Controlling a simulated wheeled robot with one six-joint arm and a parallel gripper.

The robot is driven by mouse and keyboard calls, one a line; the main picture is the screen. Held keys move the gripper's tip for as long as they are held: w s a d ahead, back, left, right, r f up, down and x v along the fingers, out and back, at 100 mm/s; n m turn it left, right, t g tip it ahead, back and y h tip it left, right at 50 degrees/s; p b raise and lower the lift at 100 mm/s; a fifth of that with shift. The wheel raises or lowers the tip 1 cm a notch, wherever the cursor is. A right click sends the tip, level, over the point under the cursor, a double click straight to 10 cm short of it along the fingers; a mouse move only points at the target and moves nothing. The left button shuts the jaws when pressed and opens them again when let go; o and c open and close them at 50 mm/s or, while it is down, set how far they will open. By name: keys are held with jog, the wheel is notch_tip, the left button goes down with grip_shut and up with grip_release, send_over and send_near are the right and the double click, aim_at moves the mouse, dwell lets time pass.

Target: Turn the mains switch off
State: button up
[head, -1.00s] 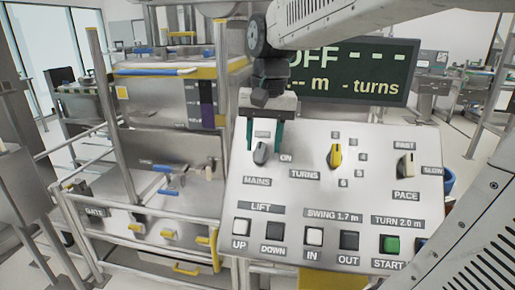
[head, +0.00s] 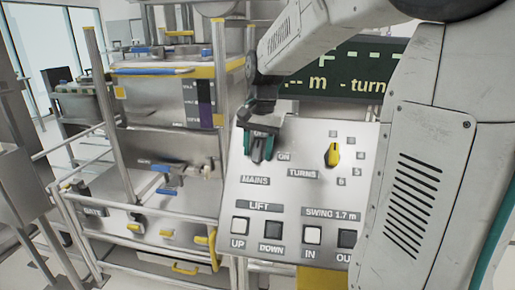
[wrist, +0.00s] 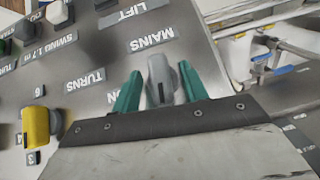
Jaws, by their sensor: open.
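The mains switch is a small grey rotary knob (wrist: 160,78) above the MAINS label on the sloped metal control panel (head: 285,190). My gripper (head: 258,152) is at the panel's upper left, its two green fingers open over the knob. In the wrist view the fingers (wrist: 159,88) stand on either side of the knob, with a visible gap at the left finger and the right finger very close or touching. In the head view the fingers mostly hide the knob. An ON label (head: 284,157) is right of it; I cannot tell its exact setting.
A yellow TURNS knob (head: 332,153) sits to the right on the panel. LIFT buttons (head: 256,227) and SWING buttons (head: 330,236) are below. A dark display (head: 345,72) stands behind, partly covered by my arm. Metal rails and a gated machine stand left.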

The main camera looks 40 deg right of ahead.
aim_at(257, 147)
grip_shut()
jog(key=shift+w+n+g+h, duration=0.1)
jog(key=shift+n+g+h, duration=0.3)
grip_release()
notch_tip(257, 147, up, 8)
jog(key=shift+f, duration=0.1)
dwell(0.5)
dwell(0.4)
